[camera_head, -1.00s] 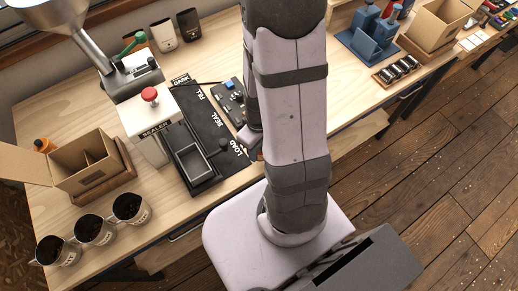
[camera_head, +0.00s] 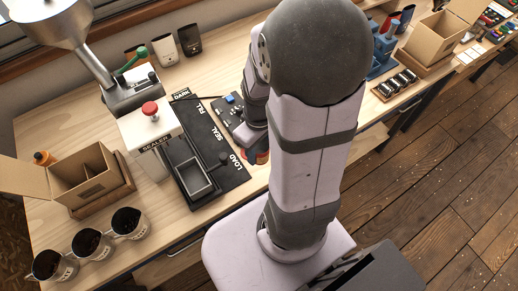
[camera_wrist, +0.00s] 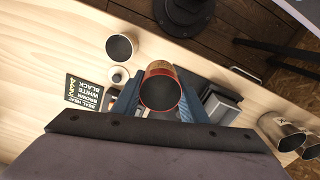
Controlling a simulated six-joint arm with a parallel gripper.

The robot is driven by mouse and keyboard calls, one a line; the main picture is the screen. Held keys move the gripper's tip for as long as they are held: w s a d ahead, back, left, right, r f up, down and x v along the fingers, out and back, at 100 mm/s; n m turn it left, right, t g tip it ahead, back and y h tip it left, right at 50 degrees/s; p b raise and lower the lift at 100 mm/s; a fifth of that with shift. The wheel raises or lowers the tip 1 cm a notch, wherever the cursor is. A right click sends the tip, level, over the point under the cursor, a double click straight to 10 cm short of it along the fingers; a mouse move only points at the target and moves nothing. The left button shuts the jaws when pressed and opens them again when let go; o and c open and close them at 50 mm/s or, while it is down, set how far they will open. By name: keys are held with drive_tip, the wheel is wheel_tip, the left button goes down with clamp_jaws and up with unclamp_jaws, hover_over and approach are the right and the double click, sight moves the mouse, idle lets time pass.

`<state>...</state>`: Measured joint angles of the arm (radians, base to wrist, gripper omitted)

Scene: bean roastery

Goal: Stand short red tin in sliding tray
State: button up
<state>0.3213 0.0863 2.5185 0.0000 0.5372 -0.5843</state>
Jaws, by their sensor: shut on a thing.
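The short red tin (camera_wrist: 160,71) is between the two blue fingers of my gripper (camera_wrist: 158,98) in the wrist view. Its dark round end with a red rim faces the wrist camera. In the head view, a bit of red (camera_head: 262,157) shows low beside my arm, which hides most of the gripper (camera_head: 254,143). The sliding tray (camera_head: 209,189) is a dark rectangular frame with a lighter inside, on the black mat in front of the sealer. No tin shows in it. My gripper is to the right of the tray in the head view.
The white sealer (camera_head: 149,128) with a red knob stands behind the tray. A black handle knob (camera_head: 223,158) is at the tray's right. An open cardboard box (camera_head: 88,178) and several dark-filled cups (camera_head: 130,223) stand at left. A button panel (camera_head: 232,108) lies behind the gripper.

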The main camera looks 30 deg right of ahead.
drive_tip(key=shift+w+r+m, duration=0.1)
drive_tip(key=shift+w+m, duration=0.05)
drive_tip(key=shift+m, duration=0.35)
drive_tip(key=w+a+m, duration=0.3)
drive_tip(key=w+a, duration=0.1)
drive_tip(key=w, duration=0.9)
drive_tip(key=s+a+n, duration=0.2)
drive_tip(key=a+n, duration=0.2)
drive_tip(key=n, duration=0.3)
drive_tip(key=s+a+n, duration=0.2)
drive_tip(key=a+n, duration=0.2)
drive_tip(key=n, duration=0.4)
drive_tip(key=s+a+f+n, duration=0.1)
drive_tip(key=a+n, duration=0.3)
drive_tip(key=n, duration=0.4)
drive_tip(key=shift+s+a+f+p, duration=0.1)
drive_tip(key=shift+s+a+p, duration=0.25)
drive_tip(key=shift+s, duration=0.5)
drive_tip(key=a+n, duration=0.1)
drive_tip(key=n, duration=0.1)
drive_tip(key=a+n, duration=0.1)
drive_tip(key=n, duration=0.1)
drive_tip(key=shift+s+a+n, duration=0.1)
drive_tip(key=shift+a+n, duration=0.1)
drive_tip(key=shift+n, duration=0.1)
drive_tip(key=shift+f+b, duration=0.15)
drive_tip(key=shift+b, duration=0.15)
